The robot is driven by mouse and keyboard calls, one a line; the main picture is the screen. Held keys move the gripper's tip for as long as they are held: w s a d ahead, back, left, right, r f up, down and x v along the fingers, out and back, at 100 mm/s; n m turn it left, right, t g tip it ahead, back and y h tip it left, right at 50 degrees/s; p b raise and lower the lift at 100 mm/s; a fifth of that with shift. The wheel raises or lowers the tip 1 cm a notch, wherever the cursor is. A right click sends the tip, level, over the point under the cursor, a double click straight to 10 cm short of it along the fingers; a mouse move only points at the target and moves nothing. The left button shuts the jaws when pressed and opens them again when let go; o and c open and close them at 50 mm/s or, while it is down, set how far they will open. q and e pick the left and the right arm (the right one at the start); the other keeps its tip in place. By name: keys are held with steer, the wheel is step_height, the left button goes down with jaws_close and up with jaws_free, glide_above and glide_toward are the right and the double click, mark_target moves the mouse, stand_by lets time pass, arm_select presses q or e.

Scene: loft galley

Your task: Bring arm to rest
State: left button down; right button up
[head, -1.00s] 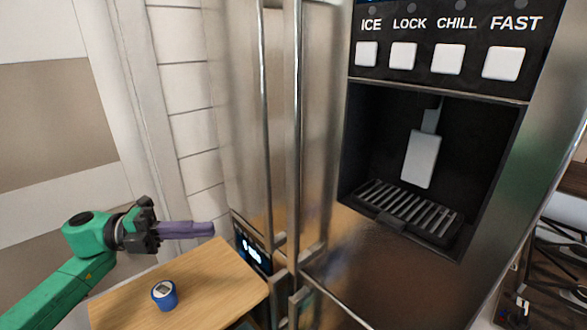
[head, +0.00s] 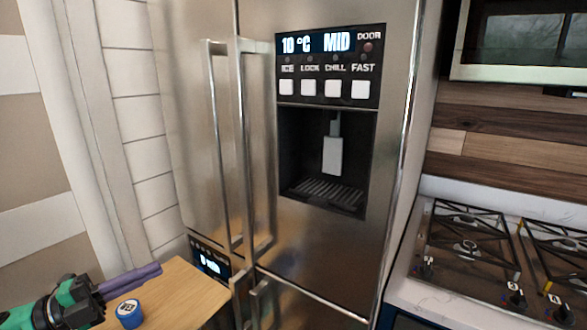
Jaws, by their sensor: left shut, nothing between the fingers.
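My left arm is green, and its gripper (head: 150,272) has purple fingers. It comes in at the lower left of the head view, with its fingers pointing right. The fingers are together with nothing between them, above or near the left edge of a wooden surface (head: 185,297). My right gripper is not in view.
A blue timer (head: 129,313) stands on the wooden surface, close below the fingers. A steel fridge (head: 320,250) with tall handles, a lit panel (head: 330,65) and a dispenser recess stands ahead. A gas hob (head: 470,250) on a counter is at the right.

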arm_select(q)
steer(key=w+a+f+n+t+y, duration=0.35)
steer(key=f+n+t+y, duration=0.4)
steer(key=n+y, duration=0.6)
step_height(320, 180, down, 11)
steer(key=s+n+g+y, duration=0.3)
steer(key=n+g, duration=0.2)
steer(key=n, duration=0.3)
steer(key=s+d+f+n+g, duration=0.2)
steer(key=s+d+f+g, duration=0.25)
steer(key=s, duration=0.35)
steer(key=s+d+f+n+g, duration=0.25)
steer(key=s+f+g, duration=0.25)
steer(key=s, duration=0.3)
steer(key=s+f+g, duration=0.2)
steer(key=s+f, duration=0.1)
steer(key=f, duration=2)
steer(key=s+a+f+m+g, duration=0.1)
steer(key=s+a+f, duration=0.1)
steer(key=s+f, duration=1.2)
steer(key=s, duration=0.3)
steer(key=shift+a+f+h, duration=0.2)
steer(key=shift+f+h, duration=0.1)
steer(key=shift+h, duration=0.05)
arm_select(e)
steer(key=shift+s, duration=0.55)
